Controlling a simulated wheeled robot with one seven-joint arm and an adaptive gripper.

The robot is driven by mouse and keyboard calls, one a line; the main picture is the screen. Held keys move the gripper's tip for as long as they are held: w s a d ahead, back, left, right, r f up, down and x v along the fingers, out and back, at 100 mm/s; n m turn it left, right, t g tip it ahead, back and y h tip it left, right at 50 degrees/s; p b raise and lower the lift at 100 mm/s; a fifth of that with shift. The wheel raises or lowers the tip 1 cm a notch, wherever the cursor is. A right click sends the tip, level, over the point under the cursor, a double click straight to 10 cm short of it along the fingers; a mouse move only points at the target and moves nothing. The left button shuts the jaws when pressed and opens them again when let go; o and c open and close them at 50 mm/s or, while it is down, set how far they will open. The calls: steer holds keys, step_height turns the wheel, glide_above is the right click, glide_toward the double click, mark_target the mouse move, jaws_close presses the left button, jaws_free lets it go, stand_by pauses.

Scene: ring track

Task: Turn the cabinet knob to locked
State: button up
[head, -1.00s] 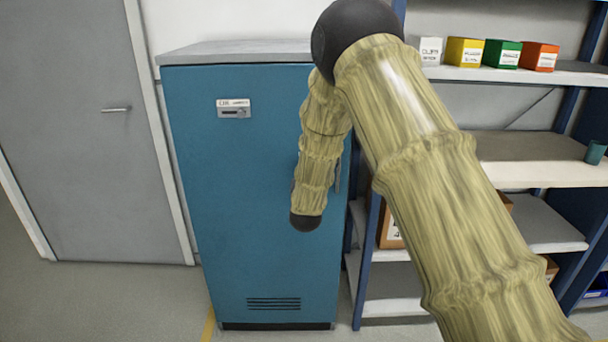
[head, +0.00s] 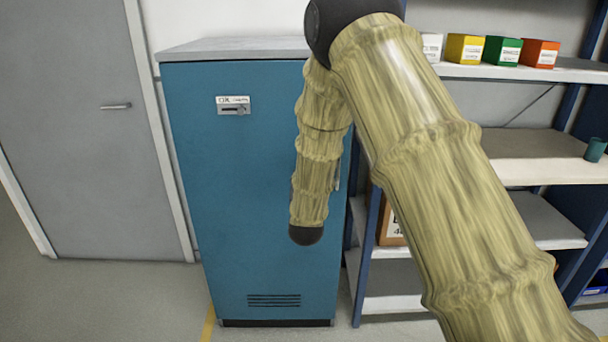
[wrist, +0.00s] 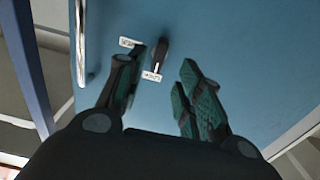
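The blue cabinet (head: 235,190) stands upright with its door shut. Its dark knob (wrist: 163,50) shows in the wrist view, beside two small white labels, one at upper left (wrist: 128,42) and one just below the knob (wrist: 151,76). The label text is too blurred to read. My gripper (wrist: 162,62) is open and empty, with the knob just ahead of the gap between its fingertips. I cannot tell whether a fingertip touches it. In the head view my arm hides the knob and gripper.
The cabinet's bar handle (wrist: 80,42) runs left of the gripper in the wrist view. A shelf rack (head: 540,172) with small coloured boxes stands right of the cabinet. A grey door (head: 75,130) is at left. The floor before the door is clear.

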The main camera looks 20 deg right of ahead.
steer(key=v, duration=0.6)
steer(key=s+f+n+g+y+p, duration=0.15)
steer(key=s+f+g, duration=0.35)
steer(key=s+f, duration=0.75)
steer(key=s+f+g+y+p, duration=0.15)
steer(key=s+f+g, duration=0.25)
steer(key=s+f, duration=0.85)
steer(key=s+f+g+y+p, duration=0.1)
steer(key=s+f+g, duration=0.3)
steer(key=s, duration=0.9)
steer(key=s+f+n+g+y, duration=0.1)
steer(key=s+f+g, duration=0.3)
steer(key=s+f, duration=0.4)
steer(key=s+a, duration=0.1)
steer(key=s, duration=0.4)
steer(key=shift+s+f+p, duration=0.15)
steer(key=shift+s+p, duration=0.05)
steer(key=shift+p, duration=0.2)
